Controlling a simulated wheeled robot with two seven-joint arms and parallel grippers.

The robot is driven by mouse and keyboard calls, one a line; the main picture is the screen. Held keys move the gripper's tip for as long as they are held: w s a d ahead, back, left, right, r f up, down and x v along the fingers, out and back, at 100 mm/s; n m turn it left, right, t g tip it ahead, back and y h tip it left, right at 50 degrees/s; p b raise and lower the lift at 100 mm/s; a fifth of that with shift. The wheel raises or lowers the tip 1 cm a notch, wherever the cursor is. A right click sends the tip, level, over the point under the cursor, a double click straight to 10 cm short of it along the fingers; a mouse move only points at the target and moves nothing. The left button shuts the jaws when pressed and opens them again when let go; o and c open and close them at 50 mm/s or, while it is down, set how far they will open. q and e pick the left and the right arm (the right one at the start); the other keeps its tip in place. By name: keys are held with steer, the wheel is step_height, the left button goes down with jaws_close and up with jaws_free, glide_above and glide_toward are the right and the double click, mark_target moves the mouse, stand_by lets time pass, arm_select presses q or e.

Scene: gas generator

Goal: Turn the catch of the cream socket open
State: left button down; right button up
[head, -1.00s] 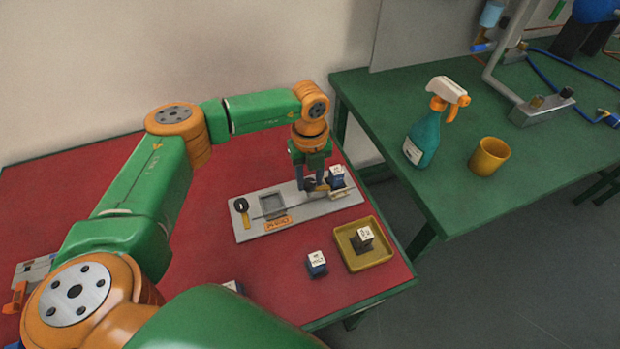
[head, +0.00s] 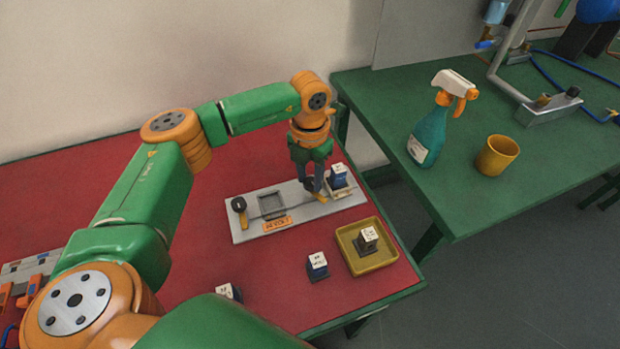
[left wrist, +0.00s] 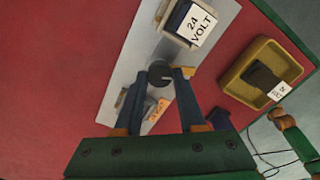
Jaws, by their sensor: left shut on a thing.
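The cream socket (head: 352,196) is at the right end of the grey panel (head: 240,232) and holds a block marked 24 VOLT (left wrist: 192,22), which also shows in the head view (head: 338,178). Just left of it is its catch, with a dark round knob (left wrist: 160,73) in the left wrist view and a yellow lever (head: 320,198) in the head view. My left gripper (head: 313,190) points down over the panel, shut on the catch's knob, one finger on each side. The fingers partly hide the catch in the head view. My right gripper is not in view.
A grey socket (head: 271,204) and another black-knobbed catch (head: 240,206) are further left on the panel. A yellow tray (head: 386,262) with a block (head: 367,238) and a loose block (head: 317,266) lie in front. A spray bottle (head: 431,135) and cup (head: 496,156) stand on the green table.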

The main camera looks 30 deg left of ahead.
mark_target(310, 182)
arm_select(q)
steer(key=shift+m+b, duration=0.55)
steer(key=shift+m, duration=1.65)
steer(key=shift+r, duration=0.1)
steer(key=c, duration=0.5)
jaws_free()
step_height(310, 182, up, 7)
steer(key=shift+b, duration=0.55)
